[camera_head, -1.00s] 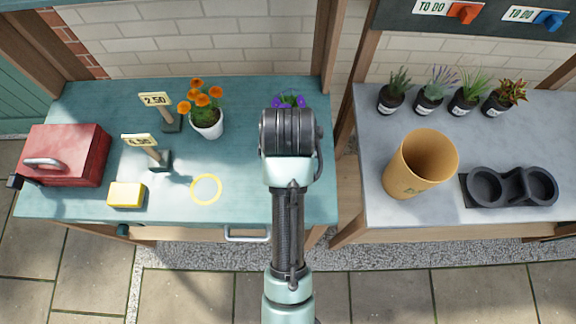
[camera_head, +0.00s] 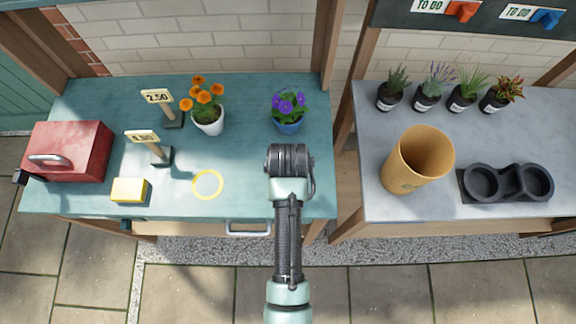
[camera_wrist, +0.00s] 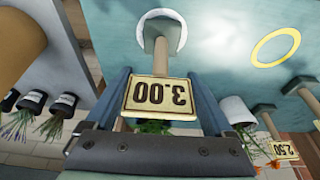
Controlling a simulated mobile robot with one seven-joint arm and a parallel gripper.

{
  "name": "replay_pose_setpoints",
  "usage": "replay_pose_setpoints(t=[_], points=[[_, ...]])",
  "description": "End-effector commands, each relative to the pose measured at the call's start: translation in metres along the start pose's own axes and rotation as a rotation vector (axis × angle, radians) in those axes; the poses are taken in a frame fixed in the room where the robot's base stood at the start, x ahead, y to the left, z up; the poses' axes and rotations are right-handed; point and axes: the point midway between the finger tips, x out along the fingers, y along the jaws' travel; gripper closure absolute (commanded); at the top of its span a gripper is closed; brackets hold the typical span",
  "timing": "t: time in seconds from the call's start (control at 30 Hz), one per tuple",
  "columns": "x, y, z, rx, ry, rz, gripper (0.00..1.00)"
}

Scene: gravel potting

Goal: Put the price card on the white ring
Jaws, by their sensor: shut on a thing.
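The price card reading 3.00 (camera_wrist: 160,95) appears upside down in the wrist view, between the two fingers of my gripper (camera_wrist: 162,88), which is shut on it. Its post runs away from me, with its foot over or within the white ring (camera_wrist: 181,36) on the teal table. I cannot tell whether the foot touches the table. In the head view my arm hides my gripper, the held card and the white ring.
A yellow ring (camera_head: 208,198) lies left of my arm. Two other price cards, 2.50 (camera_head: 157,97) and another (camera_head: 143,137), stand near the orange flowers (camera_head: 207,118). A purple-flowered pot (camera_head: 288,112) stands behind my arm. A red box (camera_head: 80,150) and yellow block (camera_head: 130,190) are left.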

Motion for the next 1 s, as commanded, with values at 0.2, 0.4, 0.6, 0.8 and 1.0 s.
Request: replay_pose_setpoints(t=[0.2,0.4,0.6,0.8,1.0], points=[[0.003,0.0,0.0,0.0,0.001,0.0,0.04],[0.002,0.0,0.001,0.0,0.0,0.0,0.0],[-0.006,0.0,-0.001,0.0,0.001,0.0,0.0],[-0.038,0.0,-0.001,0.0,0.005,0.0,0.0],[-0.079,0.0,-0.002,0.0,0.005,0.0,0.0]])
